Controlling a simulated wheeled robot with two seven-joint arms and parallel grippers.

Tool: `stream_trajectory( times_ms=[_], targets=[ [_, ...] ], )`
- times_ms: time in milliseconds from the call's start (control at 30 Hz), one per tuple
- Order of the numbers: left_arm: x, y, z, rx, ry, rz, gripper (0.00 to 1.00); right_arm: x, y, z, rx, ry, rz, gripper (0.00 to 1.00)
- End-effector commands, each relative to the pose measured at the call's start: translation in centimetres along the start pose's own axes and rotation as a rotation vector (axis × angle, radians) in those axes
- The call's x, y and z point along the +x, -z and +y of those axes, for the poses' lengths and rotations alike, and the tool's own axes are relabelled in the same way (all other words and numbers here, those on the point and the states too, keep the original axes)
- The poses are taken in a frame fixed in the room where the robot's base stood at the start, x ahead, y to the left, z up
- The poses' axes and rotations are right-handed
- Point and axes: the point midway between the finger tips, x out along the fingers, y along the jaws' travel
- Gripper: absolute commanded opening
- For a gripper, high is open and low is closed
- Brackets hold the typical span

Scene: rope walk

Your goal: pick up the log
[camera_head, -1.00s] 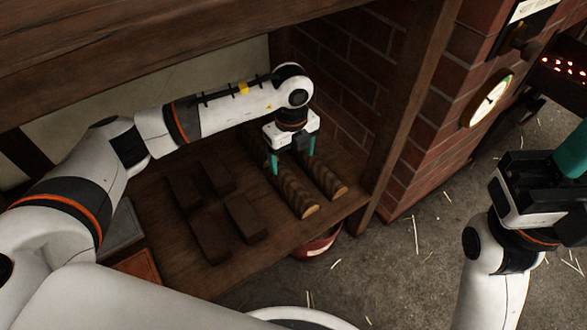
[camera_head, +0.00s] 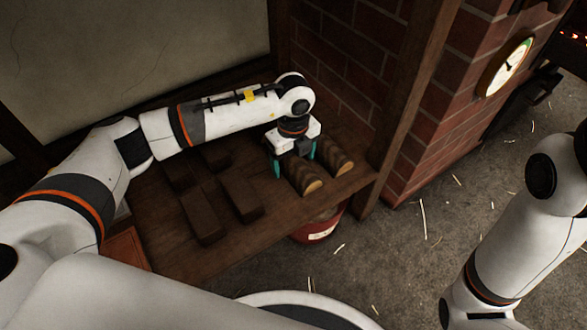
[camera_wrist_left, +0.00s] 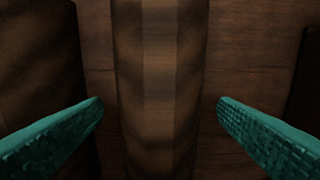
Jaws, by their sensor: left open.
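Two brown logs with pale cut ends lie side by side on a dark wooden shelf (camera_head: 180,250): a left log (camera_head: 305,180) and a right log (camera_head: 335,158). My left gripper (camera_head: 293,168) is open over the left log, one teal finger on each side of it. In the left wrist view the log (camera_wrist_left: 158,90) runs up the middle between the open fingers (camera_wrist_left: 160,104), with a gap on both sides. The gripper hides the log's far part in the head view. My right arm is at the right; its gripper is out of view.
Several dark brown blocks (camera_head: 240,195) lie on the shelf left of the logs. A wooden post (camera_head: 405,110) and brick wall (camera_head: 335,70) stand close on the right. A red container (camera_head: 320,230) is below the shelf edge. The floor at right is open.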

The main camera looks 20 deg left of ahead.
Motion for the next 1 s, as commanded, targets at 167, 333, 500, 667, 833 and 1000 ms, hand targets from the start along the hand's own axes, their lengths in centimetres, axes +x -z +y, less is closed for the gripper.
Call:
stream_trajectory(
  times_ms=[167,333,500,667,833,1000],
  targets=[
    [0.3,0.0,0.0,0.001,0.0,0.0,0.82,0.2,-0.2,0.1,-0.001,-0.003,-0.009,0.36],
    [0.3,0.0,0.0,0.001,0.0,0.0,0.74,0.2,-0.2,0.1,-0.001,-0.003,-0.008,0.36],
    [0.3,0.0,0.0,0.001,0.0,0.0,0.46,0.2,-0.2,0.1,-0.001,-0.003,-0.009,0.36],
    [0.2,0.0,0.1,0.001,-0.002,0.0,0.28,0.2,-0.2,0.1,-0.001,-0.003,-0.009,0.36],
    [0.2,0.0,0.1,0.001,-0.002,0.0,0.28,0.3,-0.2,0.1,-0.001,-0.003,-0.01,0.36],
    [-0.8,0.0,0.1,0.001,-0.003,0.0,0.28,0.8,-0.1,-0.1,0.0,-0.002,-0.014,0.36]
  ],
)
